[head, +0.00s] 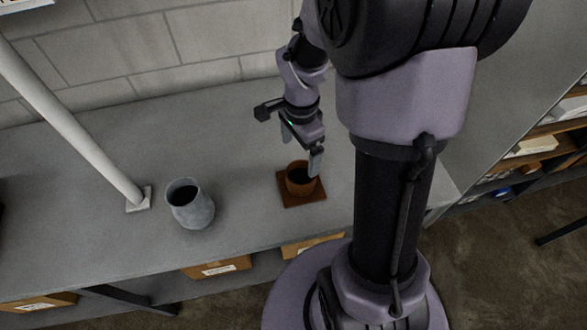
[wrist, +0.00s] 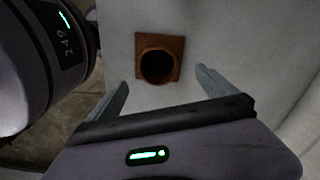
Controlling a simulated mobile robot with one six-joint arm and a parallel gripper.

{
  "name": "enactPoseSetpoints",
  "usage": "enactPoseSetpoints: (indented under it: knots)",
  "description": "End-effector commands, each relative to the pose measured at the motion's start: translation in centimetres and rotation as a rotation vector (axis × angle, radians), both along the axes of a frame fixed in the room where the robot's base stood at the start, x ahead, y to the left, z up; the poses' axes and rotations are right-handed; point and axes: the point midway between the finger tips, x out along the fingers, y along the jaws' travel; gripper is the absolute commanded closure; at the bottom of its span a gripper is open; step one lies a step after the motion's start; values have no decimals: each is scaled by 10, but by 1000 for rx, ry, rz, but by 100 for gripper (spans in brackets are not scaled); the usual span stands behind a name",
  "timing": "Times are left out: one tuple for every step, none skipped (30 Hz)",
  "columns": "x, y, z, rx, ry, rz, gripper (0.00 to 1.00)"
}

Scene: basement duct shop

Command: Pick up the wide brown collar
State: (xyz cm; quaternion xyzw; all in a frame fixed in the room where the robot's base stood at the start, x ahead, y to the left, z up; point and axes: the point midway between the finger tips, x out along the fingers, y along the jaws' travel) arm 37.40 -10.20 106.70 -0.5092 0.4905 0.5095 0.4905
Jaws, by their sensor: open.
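The wide brown collar (head: 299,180) stands upright on a square brown base on the grey bench, with its dark round opening facing up. My gripper (head: 302,155) is open and empty, close above the collar's far side, with one finger overlapping the collar's right rim in the head view. In the wrist view my gripper (wrist: 161,78) has its two grey fingers spread wide, with nothing between them. I cannot tell whether a finger touches the collar.
A grey-blue vessel (head: 189,204) with an open top stands on the grey bench (head: 110,235) to the left. A white pole (head: 75,130) rises from the bench further left. A block wall (head: 150,45) is behind. Cardboard boxes (head: 217,267) sit on the shelf below.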

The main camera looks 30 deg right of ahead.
Motion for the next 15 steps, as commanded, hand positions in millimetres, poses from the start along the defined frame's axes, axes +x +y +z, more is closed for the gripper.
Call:
enactPoseSetpoints:
  knots:
    - [-1, 0, -21, 2, 4, 0, 4]
    - [-1, 0, -30, 1, 5, 1, 4]
    - [-1, 0, -40, 1, 4, 2, 4]
    - [-1, 0, -47, 1, 4, 1, 4]
    - [-1, 0, -53, 1, 2, 1, 4]
    - [-1, 0, -58, 1, 2, 0, 4]
    - [-1, 0, -62, 1, 1, 1, 4]
    - [-1, 0, -65, 1, 1, 1, 4]
    - [-1, 0, -68, 1, 1, 1, 4]
    - [-1, 0, -72, 0, 1, 2, 4]
    - [-2, -1, -77, 0, 1, 2, 4]
    - [-4, -2, -87, 1, 3, 2, 4]
    - [-5, -3, -94, 1, 3, 2, 4]
    - [-6, -3, -100, 1, 2, 1, 4]
    - [-6, -4, -107, 1, 1, 2, 4]
